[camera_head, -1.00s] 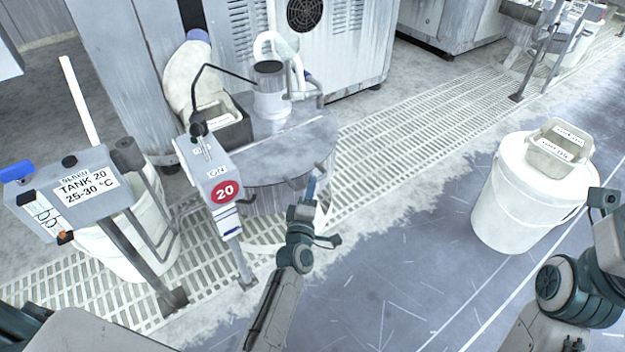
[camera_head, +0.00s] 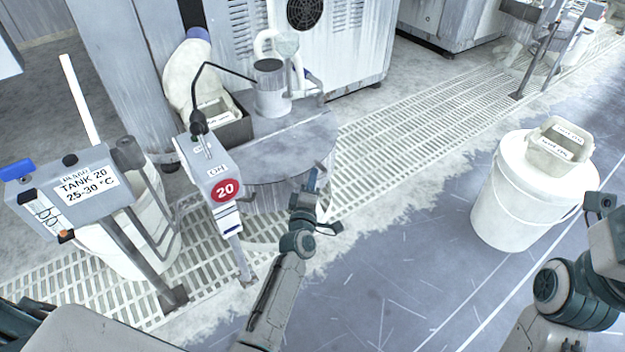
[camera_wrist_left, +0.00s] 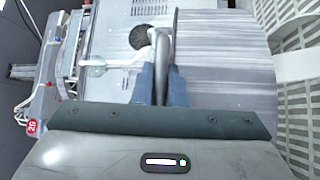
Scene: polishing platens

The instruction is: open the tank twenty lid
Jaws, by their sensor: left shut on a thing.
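Tank twenty is a round grey vessel (camera_head: 262,197) left of centre in the head view, with a flat grey lid (camera_head: 290,142) over its top. The lid appears closed or nearly so. My left gripper (camera_head: 312,180) is at the lid's right front edge. The fingers hide part of the handle. My right arm shows at the right edge, but its gripper is out of the frame.
A control post with a red 20 disc (camera_head: 226,189) stands close left of the tank. A TANK 20 panel (camera_head: 85,188) is farther left. Open floor lies between.

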